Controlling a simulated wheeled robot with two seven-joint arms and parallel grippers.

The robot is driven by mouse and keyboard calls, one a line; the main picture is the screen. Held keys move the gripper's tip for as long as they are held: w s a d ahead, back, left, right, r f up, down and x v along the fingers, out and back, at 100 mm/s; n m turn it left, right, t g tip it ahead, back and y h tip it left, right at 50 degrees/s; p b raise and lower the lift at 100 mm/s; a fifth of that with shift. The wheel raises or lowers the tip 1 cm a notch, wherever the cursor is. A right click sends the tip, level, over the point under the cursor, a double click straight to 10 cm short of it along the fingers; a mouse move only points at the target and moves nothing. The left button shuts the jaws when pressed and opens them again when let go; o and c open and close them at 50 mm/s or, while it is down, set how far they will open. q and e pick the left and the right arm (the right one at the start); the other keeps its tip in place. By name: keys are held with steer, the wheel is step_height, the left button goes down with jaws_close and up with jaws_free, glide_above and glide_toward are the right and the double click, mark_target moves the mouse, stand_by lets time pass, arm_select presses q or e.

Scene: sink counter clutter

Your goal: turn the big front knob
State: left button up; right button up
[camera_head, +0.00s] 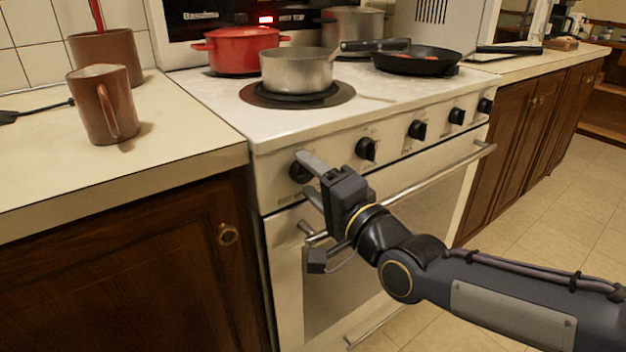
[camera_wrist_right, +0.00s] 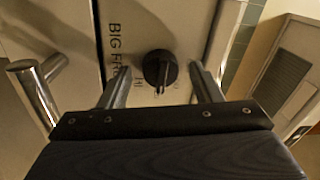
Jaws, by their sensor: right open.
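The black front knob (camera_head: 298,173) is the leftmost one on the stove's front panel. In the right wrist view the same knob (camera_wrist_right: 159,68) has printing beside it that starts "BIG FR", the rest hidden by a finger. My right gripper (camera_head: 306,174) is open, its two fingers pointing at the panel. In the head view one finger is above and one below the knob, partly covering it. In the right wrist view the knob shows between the fingertips, with a gap on each side. I cannot tell how deep the fingers reach around it. My left gripper is not in view.
Several more knobs, one of them here (camera_head: 366,149), line the panel. The oven door handle (camera_head: 440,174) runs below my right gripper. A steel pot (camera_head: 298,72), red pot (camera_head: 240,52) and black pan (camera_head: 415,62) are on the stovetop. A brown mug (camera_head: 103,105) stands left.

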steer(key=p+v, duration=0.2)
steer(key=v, duration=0.5)
steer(key=shift+s+d, duration=0.25)
steer(key=shift+s, duration=0.05)
